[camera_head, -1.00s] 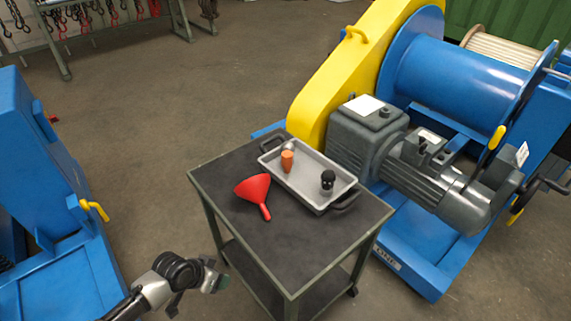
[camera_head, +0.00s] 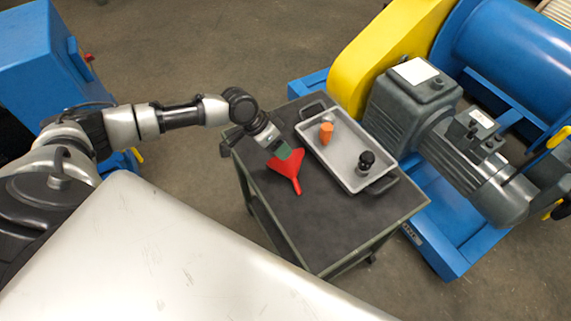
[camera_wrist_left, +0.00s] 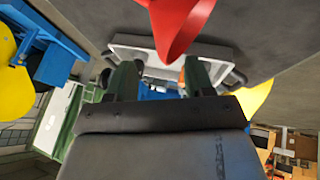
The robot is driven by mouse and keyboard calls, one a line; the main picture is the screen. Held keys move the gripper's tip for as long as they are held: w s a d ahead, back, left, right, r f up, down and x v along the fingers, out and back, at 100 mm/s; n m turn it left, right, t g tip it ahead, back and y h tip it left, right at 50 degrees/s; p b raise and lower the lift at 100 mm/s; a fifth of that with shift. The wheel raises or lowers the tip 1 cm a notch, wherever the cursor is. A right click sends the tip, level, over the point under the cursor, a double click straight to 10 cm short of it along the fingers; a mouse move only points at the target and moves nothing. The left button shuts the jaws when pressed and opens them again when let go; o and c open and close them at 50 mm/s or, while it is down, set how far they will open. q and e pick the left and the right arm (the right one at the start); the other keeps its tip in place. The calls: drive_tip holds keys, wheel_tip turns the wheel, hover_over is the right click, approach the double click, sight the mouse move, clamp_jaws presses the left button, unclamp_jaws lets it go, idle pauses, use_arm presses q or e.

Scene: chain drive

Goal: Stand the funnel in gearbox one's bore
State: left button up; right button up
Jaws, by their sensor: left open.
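The red funnel (camera_head: 288,171) lies on the dark top of the cart, its wide mouth towards my left gripper and its spout towards the front. My left gripper (camera_head: 281,150) is at the funnel's mouth. In the left wrist view the fingers of my left gripper (camera_wrist_left: 158,80) are apart, with nothing between them, and the funnel (camera_wrist_left: 178,22) shows just beyond them. I cannot tell whether they touch it. The dark grey gearbox (camera_head: 408,98) stands behind the cart, with a small dark round fitting (camera_head: 436,83) on top. I cannot make out an open bore. My right gripper is out of view.
A grey tray (camera_head: 338,172) on the cart (camera_head: 335,220) holds an orange piece (camera_head: 326,132) and a black knobbed piece (camera_head: 366,160). The yellow guard (camera_head: 385,50) and blue drum (camera_head: 500,40) stand behind. The cart top's front part is clear.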

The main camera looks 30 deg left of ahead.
sight(290, 168)
use_arm(q)
drive_tip(key=x, duration=0.5)
drive_tip(key=shift+s+a+f, duration=0.2)
drive_tip(key=shift+c, duration=0.5)
clamp_jaws()
